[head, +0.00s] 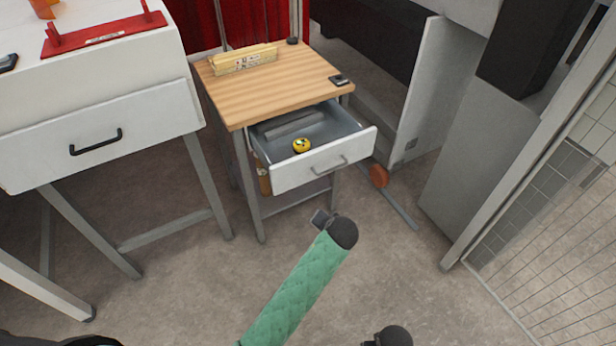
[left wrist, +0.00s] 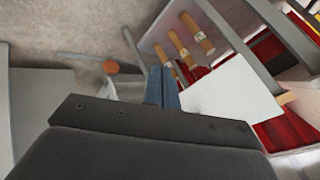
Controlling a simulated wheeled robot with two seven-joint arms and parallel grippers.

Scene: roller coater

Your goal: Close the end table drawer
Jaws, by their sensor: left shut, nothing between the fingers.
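The end table (head: 275,82) has a light wooden top and grey metal legs. Its drawer (head: 325,160) is pulled out, with a white front, a grey handle (head: 329,166) and a grey inside. A small yellow round object (head: 302,145) lies in the drawer. My left gripper (head: 318,217) is below and in front of the drawer front, apart from it in the head view. In the left wrist view its fingers (left wrist: 162,88) are together and empty. A white panel (left wrist: 230,100), apparently the drawer front, is beside them there.
A white cabinet with a closed drawer (head: 100,135) stands at the left on metal legs. A yellow box (head: 243,60) and a small dark object (head: 339,80) lie on the table top. Grey machine panels (head: 470,150) stand at the right. The floor in front is clear.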

